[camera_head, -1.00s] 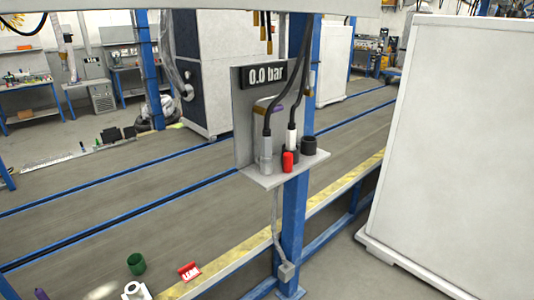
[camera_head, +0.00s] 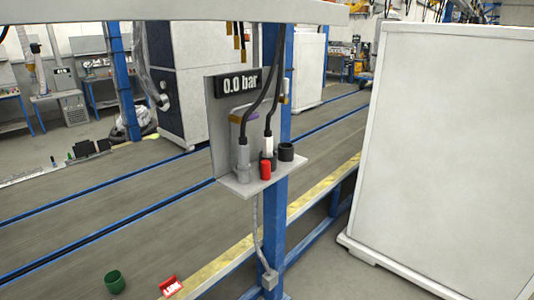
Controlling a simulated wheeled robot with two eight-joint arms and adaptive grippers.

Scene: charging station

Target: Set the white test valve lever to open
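I cannot make out a white valve lever for certain. Neither of my grippers is in view.
A large white panel (camera_head: 455,140) stands on the right. The blue post (camera_head: 273,235) runs down below the shelf. A green cup (camera_head: 115,282) and a red tag (camera_head: 170,286) lie at the lower left. A pale beam (camera_head: 170,10) crosses the top.

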